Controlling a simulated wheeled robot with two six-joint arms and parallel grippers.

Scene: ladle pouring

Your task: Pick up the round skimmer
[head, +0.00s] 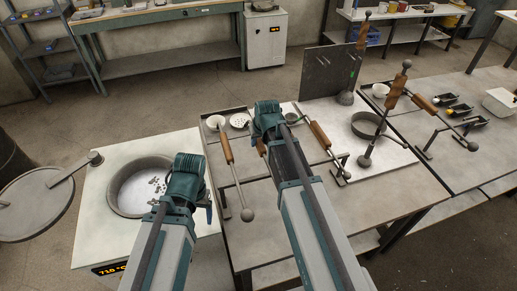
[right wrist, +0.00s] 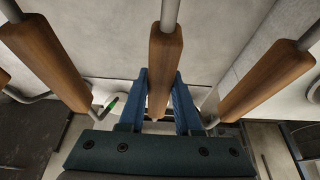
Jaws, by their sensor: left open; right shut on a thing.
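The round skimmer, a pale perforated disc (head: 238,120) with a wooden handle (head: 262,148), lies among other long-handled tools on the work table. My right gripper (head: 268,135) is over its handle; the arm hides part of the tool in the head view. In the right wrist view my right gripper (right wrist: 160,105) is shut on the middle wooden handle (right wrist: 165,55), with a blue finger on each side. Whether the handle is lifted off its rest, I cannot tell. My left gripper (head: 190,190) is by the crucible's right edge, open, its fingertips mostly hidden.
A ladle with a white bowl (head: 215,121) and wooden handle lies close left of the skimmer. Another wooden-handled tool (head: 320,135) lies close right. The furnace (head: 90,225) has an open round crucible. A dark upright plate (head: 328,72) and a round ring (head: 368,124) stand further right.

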